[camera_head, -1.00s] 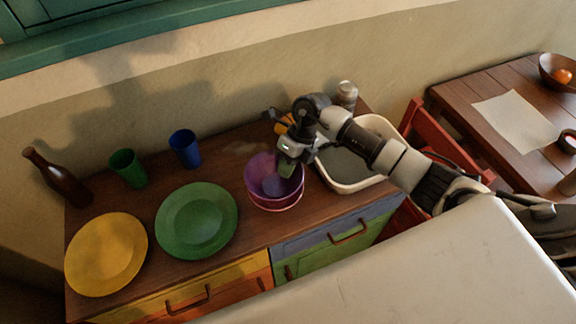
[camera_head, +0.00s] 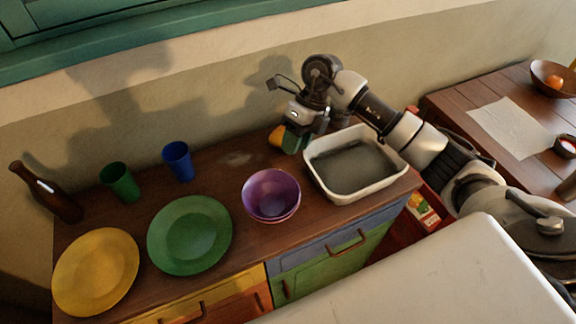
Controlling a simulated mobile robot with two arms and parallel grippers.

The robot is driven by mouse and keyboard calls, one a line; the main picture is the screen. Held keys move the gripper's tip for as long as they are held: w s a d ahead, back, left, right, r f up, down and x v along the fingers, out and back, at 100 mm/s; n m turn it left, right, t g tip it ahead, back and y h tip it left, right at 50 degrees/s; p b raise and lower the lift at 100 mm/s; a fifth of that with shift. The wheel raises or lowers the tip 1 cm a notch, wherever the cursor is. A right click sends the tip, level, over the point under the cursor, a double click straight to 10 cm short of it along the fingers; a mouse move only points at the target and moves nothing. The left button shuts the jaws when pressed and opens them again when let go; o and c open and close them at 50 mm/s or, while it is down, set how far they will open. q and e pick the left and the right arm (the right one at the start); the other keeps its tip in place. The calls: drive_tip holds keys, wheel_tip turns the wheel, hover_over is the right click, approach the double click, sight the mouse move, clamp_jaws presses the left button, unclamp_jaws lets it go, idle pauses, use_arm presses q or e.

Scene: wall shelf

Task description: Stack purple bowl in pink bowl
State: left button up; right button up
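The purple bowl (camera_head: 270,193) sits upright inside the pink bowl (camera_head: 289,217) on the wooden counter. Only a thin pink edge shows below the purple one at the front. My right gripper (camera_head: 291,138) is above and behind the bowls, apart from them, near the back of the counter. No bowl is in it. Its fingertips are small and dark here, so I cannot tell how far they are open. My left gripper is not in view.
A white basin (camera_head: 340,190) stands right of the bowls. A green plate (camera_head: 190,235) and a yellow plate (camera_head: 96,272) lie to the left. A green cup (camera_head: 120,181), blue cup (camera_head: 179,160) and brown bottle (camera_head: 47,193) stand behind them.

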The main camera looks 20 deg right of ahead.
drive_tip(key=shift+v, duration=1.4)
